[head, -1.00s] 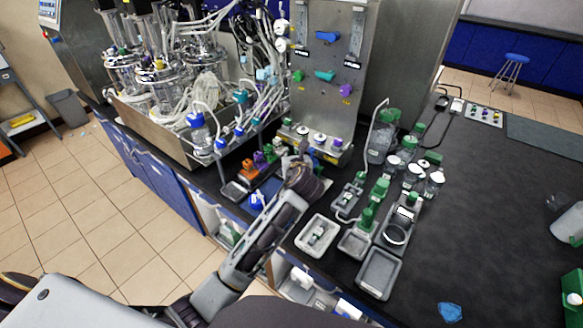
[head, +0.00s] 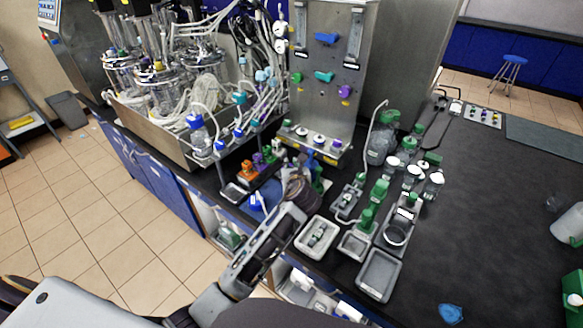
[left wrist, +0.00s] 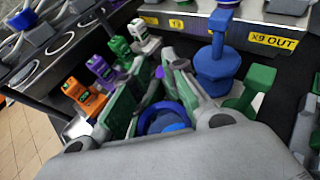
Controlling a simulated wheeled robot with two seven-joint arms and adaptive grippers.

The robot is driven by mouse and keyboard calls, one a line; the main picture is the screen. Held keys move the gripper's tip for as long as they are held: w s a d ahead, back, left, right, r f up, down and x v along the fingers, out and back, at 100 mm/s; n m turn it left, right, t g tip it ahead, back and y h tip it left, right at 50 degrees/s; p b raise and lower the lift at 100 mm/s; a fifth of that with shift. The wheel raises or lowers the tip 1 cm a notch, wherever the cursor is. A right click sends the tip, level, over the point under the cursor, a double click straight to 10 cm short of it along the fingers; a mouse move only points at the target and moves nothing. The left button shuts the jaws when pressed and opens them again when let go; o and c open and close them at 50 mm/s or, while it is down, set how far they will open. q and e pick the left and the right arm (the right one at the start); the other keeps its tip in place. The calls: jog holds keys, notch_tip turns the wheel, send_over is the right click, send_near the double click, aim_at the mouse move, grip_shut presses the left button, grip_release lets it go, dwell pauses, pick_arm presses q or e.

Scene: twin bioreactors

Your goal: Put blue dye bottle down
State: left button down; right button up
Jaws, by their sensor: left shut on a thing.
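My left gripper (head: 297,186) is over the front edge of the bench, right of the small coloured bottles. In the left wrist view its two fingers with green pads (left wrist: 152,95) close around a round blue thing, which I take to be the blue dye bottle (left wrist: 166,119). Most of it is hidden behind the fingers and gripper body. In the wrist view, orange (left wrist: 84,97), purple (left wrist: 101,70), green and white bottles stand in a row left of the fingers. My right gripper is not in view.
A blue, narrow-necked object (left wrist: 217,68) stands close to the right finger, near the panel with yellow labels.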

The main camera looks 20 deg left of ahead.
pick_arm(q)
jog(key=c, duration=1.3)
grip_release()
jog(key=v, duration=1.2)
jog(key=shift+a, duration=0.1)
